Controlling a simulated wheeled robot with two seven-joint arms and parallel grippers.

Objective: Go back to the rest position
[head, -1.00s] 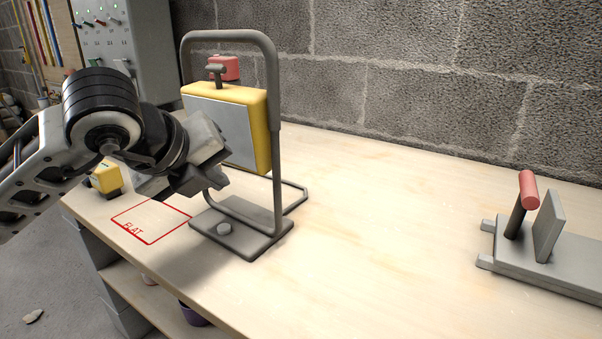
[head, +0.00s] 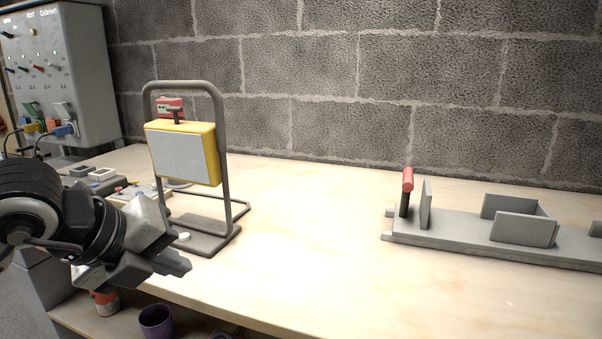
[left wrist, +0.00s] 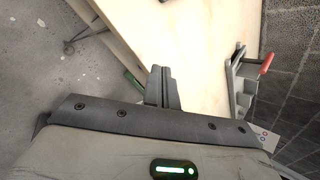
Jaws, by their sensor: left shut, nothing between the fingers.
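My left gripper (head: 170,250) is in the lower left of the head view, in front of the bench's near edge. Its fingers are together and hold nothing. The closed fingers also show in the left wrist view (left wrist: 160,88), over the bench's edge. Just behind it on the bench stands a grey tube frame (head: 224,150) carrying a yellow box (head: 183,153) with a pale front panel. The gripper covers the frame's lower left part. My right gripper is not in view.
A grey fixture with a red-handled lever (head: 407,180) and upright plates stands on the right of the wooden bench (head: 300,240). The bench middle is clear. A grey control panel (head: 60,70) stands at the back left. A purple cup (head: 156,321) is on the shelf below.

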